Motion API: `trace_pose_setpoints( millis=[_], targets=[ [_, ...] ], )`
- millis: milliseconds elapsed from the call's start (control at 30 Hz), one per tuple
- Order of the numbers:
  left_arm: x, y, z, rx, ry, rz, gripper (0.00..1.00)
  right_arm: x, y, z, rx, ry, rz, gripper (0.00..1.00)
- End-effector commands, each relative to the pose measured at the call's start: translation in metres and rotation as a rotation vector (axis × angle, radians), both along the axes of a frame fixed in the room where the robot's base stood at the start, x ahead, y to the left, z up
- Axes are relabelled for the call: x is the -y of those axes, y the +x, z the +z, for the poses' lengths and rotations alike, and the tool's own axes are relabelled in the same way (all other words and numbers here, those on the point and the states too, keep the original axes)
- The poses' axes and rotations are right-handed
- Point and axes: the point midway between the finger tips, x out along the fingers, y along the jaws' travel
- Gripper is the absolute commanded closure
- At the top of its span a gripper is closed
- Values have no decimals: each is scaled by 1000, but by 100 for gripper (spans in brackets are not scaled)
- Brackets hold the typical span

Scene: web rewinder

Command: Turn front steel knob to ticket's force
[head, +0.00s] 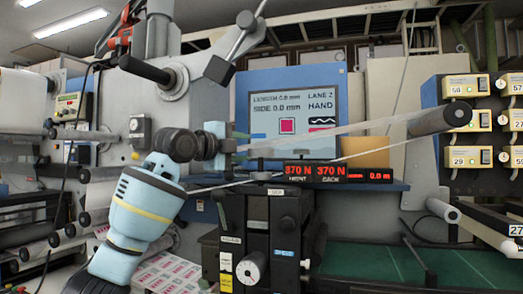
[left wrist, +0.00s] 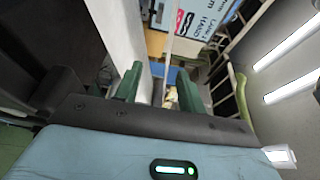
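A pale steel knob (head: 252,268) sticks out low on the front of the black block (head: 290,210), below the force display. I cannot read a label that names it. The red display (head: 330,172) reads 370 N on both its front and back fields. My left gripper (head: 232,145) is above and left of the knob, apart from it. In the left wrist view its two green fingers (left wrist: 160,90) stand apart with nothing between them. My right gripper is not in view. I cannot make out a ticket with a force on it.
A screen (head: 293,112) shows length and side at 0.0 mm. Printed sheets (head: 165,272) lie lower left. A green surface (head: 385,262) lies right of the block, mostly clear.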

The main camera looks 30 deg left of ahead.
Motion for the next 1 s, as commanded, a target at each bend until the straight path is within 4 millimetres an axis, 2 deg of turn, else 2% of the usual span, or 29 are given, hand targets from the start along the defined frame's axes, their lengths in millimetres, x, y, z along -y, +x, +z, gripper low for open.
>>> trace_pose_setpoints(
  millis=[33, 300, 533, 800, 1000],
  targets=[
    [-8, 22, -38, -76, 15, 17, 60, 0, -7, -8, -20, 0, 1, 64],
    [-20, 27, -38, -73, 12, 16, 60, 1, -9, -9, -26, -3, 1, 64],
    [-20, 22, -27, -53, 9, 13, 60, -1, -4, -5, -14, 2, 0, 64],
    [-20, 20, -23, -47, 7, 12, 60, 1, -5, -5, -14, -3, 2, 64],
    [-21, 7, -21, -43, 9, 12, 60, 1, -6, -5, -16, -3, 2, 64]
  ],
)
